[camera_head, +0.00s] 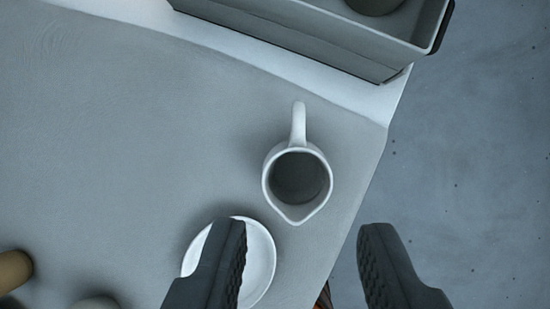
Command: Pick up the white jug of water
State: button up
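The white jug (324,191) stands upright on the grey table, seen from above near the table's right edge. Its handle points to the top of the picture and its spout to the bottom. Its inside looks dark grey; I cannot tell the water level. My gripper (308,250) is open and empty, with its two dark ridged fingers at the bottom of the picture. The jug lies just beyond the fingertips, between their lines. The fingers do not appear to touch it.
A white plate (262,262) lies below the jug, partly hidden by my left finger. A grey tray or box (300,38) stands at the top. A brown object (14,270) is at lower left. The table's left part is clear. Floor shows at right.

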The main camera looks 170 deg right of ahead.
aim_at(299, 117)
jog(key=x, duration=1.6)
jog(key=shift+w+f, duration=0.15)
jog(key=shift+w, duration=0.05)
grip_shut()
